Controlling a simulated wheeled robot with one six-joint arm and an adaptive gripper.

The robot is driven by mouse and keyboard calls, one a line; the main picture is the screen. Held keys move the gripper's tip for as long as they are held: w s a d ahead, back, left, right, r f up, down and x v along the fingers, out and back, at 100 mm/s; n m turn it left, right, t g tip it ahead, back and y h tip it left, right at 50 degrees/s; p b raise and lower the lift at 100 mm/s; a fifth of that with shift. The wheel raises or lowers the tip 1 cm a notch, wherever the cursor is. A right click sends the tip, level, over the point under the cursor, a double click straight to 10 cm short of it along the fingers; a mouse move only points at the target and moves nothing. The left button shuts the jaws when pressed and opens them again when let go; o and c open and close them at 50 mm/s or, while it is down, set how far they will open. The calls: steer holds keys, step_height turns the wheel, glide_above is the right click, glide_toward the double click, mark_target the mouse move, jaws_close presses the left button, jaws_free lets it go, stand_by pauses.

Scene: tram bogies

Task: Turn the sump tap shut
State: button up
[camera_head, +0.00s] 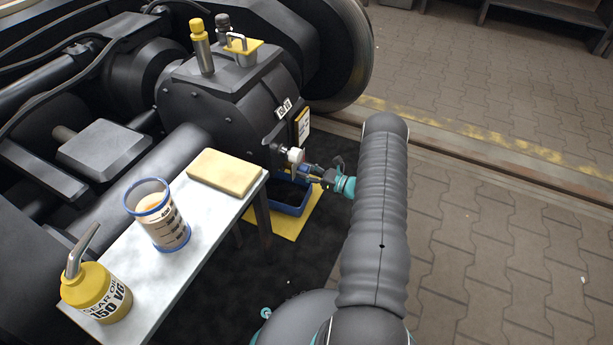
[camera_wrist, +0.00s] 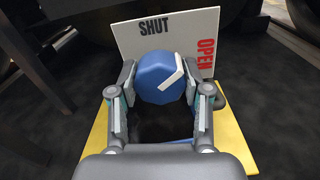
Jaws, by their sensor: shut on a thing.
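The sump tap (camera_wrist: 153,76) is a blue faceted knob with a bent white mark on its right side. The mark points up and right, between the words SHUT and OPEN. Behind it is a white plate (camera_wrist: 118,40), with SHUT at the top and OPEN on the right. My gripper (camera_wrist: 160,98) is shut on the tap, with a finger on each side of it. In the head view my gripper (camera_head: 313,171) is at the low front of the gearbox, and the tap is hard to make out there.
A blue tray (camera_head: 291,208) with dark contents sits on a yellow mat (camera_head: 283,226) below the tap. A metal bench (camera_head: 215,217) at left bears a yellow block (camera_head: 225,172), a measuring jug (camera_head: 160,222) and an oil can (camera_head: 96,292). Paving lies open at right.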

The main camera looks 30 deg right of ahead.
steer(key=n+b, duration=0.2)
steer(key=n, duration=0.2)
steer(key=shift+n, duration=0.3)
steer(key=n, duration=0.5)
steer(key=shift+d+n, duration=0.1)
steer(key=shift+n, duration=0.2)
steer(key=o, duration=1.2)
steer(key=shift+c, duration=0.2)
steer(key=v, duration=1.1)
steer(key=shift+s+d, duration=0.3)
